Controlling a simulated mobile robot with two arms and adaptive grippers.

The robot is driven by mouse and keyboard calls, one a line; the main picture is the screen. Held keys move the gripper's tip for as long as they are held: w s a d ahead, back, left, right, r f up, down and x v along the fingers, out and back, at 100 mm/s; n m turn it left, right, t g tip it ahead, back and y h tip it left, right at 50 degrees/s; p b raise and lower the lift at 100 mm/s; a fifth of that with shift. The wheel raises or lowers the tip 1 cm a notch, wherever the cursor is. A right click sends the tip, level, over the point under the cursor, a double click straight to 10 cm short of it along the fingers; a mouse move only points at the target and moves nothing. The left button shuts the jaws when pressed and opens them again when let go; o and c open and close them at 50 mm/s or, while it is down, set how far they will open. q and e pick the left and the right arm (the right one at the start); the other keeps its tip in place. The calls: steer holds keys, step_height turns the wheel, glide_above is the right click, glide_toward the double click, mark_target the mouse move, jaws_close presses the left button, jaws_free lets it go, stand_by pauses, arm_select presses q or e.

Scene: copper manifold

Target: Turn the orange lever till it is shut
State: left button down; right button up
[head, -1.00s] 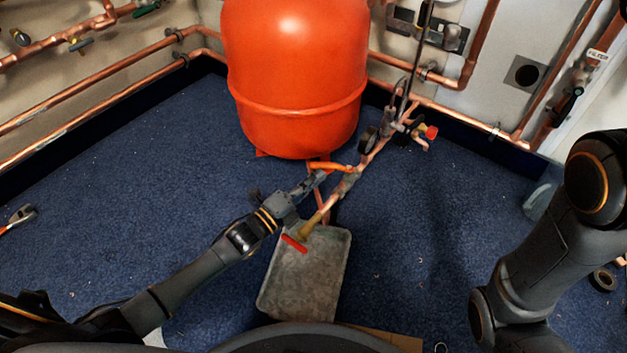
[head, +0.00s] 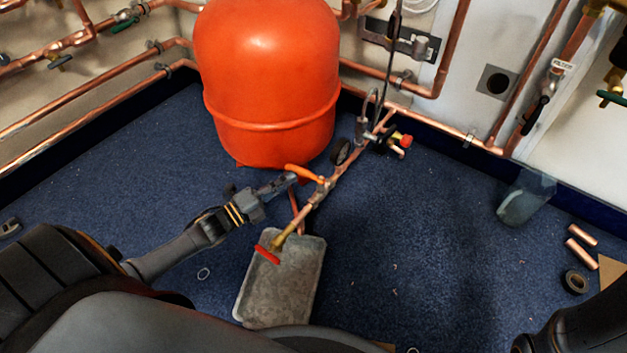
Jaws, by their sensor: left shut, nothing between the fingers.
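The orange lever (head: 304,172) sits on the copper manifold pipe (head: 312,203), in front of the big orange-red tank. It slants from its pivot on the pipe up to the left, across the pipe's line. My left gripper (head: 291,179) is shut and empty. Its fingertips are just below the lever's free end; I cannot tell if they touch it. A red handle (head: 267,254) is at the pipe's lower end, above a grey tray. My right gripper is out of view.
The tank (head: 268,85) stands close behind the lever. The grey tray (head: 282,285) lies under the pipe. A red knob (head: 405,141) and a dark gauge (head: 341,151) are further up the manifold.

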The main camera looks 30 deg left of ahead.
arm_select(q)
steer(key=shift+w+a, duration=0.75)
steer(key=shift+w, duration=0.35)
steer(key=shift+w+a+r, duration=0.1)
steer(key=shift+w+r, duration=0.05)
steer(key=shift+a, duration=0.1)
